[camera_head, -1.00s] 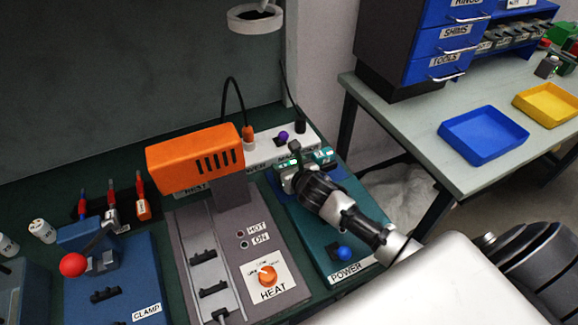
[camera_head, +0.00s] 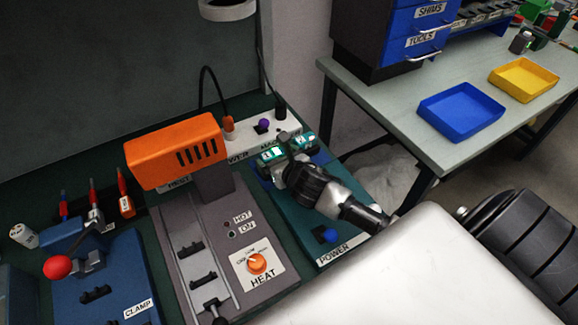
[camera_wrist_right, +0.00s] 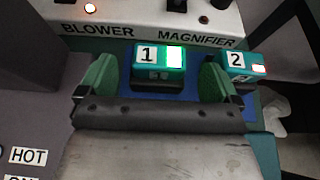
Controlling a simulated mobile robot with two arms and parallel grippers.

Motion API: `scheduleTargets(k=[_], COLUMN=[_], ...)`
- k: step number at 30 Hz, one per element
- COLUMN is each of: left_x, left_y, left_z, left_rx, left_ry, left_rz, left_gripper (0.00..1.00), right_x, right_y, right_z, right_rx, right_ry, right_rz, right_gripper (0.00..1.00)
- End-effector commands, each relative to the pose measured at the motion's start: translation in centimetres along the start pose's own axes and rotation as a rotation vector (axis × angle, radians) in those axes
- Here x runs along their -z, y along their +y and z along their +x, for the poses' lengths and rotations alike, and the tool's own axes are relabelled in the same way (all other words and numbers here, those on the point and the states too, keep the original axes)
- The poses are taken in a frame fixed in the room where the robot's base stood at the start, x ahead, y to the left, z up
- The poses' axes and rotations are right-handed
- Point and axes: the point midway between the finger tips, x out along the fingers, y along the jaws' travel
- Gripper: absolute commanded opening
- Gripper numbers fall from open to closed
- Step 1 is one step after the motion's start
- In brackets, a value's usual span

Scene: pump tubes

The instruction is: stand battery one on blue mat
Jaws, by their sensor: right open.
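Battery one (camera_head: 271,155) is a small teal block with a lit green-white face, standing at the back of the teal POWER unit (camera_head: 300,218). It also shows in the right wrist view (camera_wrist_right: 160,62), labelled "1". My right gripper (camera_wrist_right: 154,84) is open and empty there, one green finger on each side of battery one, with visible gaps. It shows from behind in the head view (camera_head: 290,172). Battery two (camera_wrist_right: 240,66) stands just right of the right finger. A flat blue patch (camera_wrist_right: 124,86) lies under the batteries; I cannot tell whether it is the blue mat. My left gripper is out of view.
The white BLOWER and MAGNIFIER strip (camera_wrist_right: 170,22) is close behind the batteries. The orange-topped HEAT unit (camera_head: 175,152) stands to the left, with the blue CLAMP unit (camera_head: 125,275) beyond. A blue tray (camera_head: 460,110) and a yellow tray (camera_head: 524,80) lie on the right table.

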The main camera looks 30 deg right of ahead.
Motion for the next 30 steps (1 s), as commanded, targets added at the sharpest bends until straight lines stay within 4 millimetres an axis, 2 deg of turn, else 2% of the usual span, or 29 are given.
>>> scheduleTargets(k=[1, 6, 12, 18, 30], left_x=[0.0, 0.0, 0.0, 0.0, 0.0], left_y=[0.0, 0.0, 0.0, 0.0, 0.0], left_z=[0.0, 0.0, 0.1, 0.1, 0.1], left_rx=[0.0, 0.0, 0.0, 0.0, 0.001], left_ry=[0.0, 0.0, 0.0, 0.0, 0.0], left_rz=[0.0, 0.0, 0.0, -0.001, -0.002], left_gripper=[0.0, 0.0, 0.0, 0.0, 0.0], right_x=[0.1, 0.1, 0.0, 0.0, 0.0], right_y=[0.0, 0.0, 0.0, 0.0, 0.0], right_z=[-1.2, -4.6, -7.2, -7.9, -7.9], right_rx=[-0.002, -0.002, 0.0, 0.001, 0.001], right_ry=[0.001, 0.001, 0.0, 0.0, 0.0], right_rz=[-0.002, -0.001, 0.0, 0.001, 0.001], right_gripper=[0.93, 0.93, 0.93, 0.93, 0.93])
